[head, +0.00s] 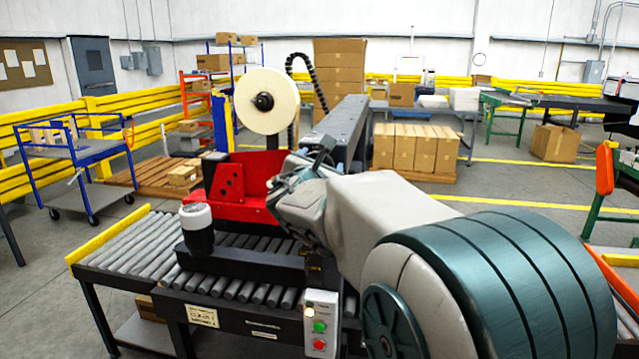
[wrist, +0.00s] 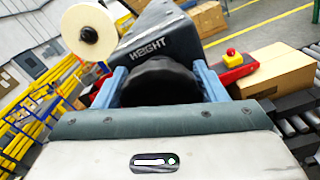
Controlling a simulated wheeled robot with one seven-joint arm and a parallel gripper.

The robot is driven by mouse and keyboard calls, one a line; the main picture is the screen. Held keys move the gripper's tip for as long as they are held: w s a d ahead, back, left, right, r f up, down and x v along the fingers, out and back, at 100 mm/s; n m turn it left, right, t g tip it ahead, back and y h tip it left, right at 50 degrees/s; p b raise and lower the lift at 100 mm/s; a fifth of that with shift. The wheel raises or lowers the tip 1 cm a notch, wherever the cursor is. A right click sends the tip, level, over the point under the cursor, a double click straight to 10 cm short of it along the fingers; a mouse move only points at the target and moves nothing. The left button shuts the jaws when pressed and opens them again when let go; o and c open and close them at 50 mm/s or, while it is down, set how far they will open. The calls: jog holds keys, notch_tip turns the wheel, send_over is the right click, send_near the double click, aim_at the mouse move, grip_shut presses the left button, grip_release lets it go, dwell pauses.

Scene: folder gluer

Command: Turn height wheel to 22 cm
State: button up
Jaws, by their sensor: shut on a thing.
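The height wheel (wrist: 162,82) is a black, lobed knob in the wrist view, just below the word HEIGHT on the dark machine head (wrist: 150,35). My gripper (wrist: 163,84) is shut on the wheel, with one blue-grey finger on each side of it. In the head view my gripper (head: 318,160) is at the machine, and my arm hides the wheel. No height scale or reading can be made out in either view.
A tape roll (head: 267,101) stands above the red guard (head: 240,185). A roller conveyor (head: 130,245) runs below, with a white-capped black post (head: 197,228) and a button box (head: 320,322) at its front. A carton (wrist: 275,72) lies on rollers at right in the wrist view.

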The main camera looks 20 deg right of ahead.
jog(key=m+b, duration=0.1)
jog(key=b, duration=0.1)
jog(key=f+m+b, duration=0.1)
jog(key=m+b, duration=0.1)
jog(key=b, duration=0.1)
jog(key=shift+d+m+b, duration=0.1)
jog(key=shift+m+b, duration=0.2)
jog(key=shift+b, duration=0.05)
jog(key=m+b, duration=0.3)
jog(key=b, duration=0.2)
jog(key=shift+s+m, duration=0.1)
jog(key=shift+m, duration=0.2)
jog(key=m+b, duration=0.3)
jog(key=b, duration=0.1)
jog(key=shift+d, duration=0.1)
jog(key=m+b, duration=0.3)
jog(key=shift+r+m, duration=0.15)
jog(key=shift+m, duration=0.15)
jog(key=o, duration=1)
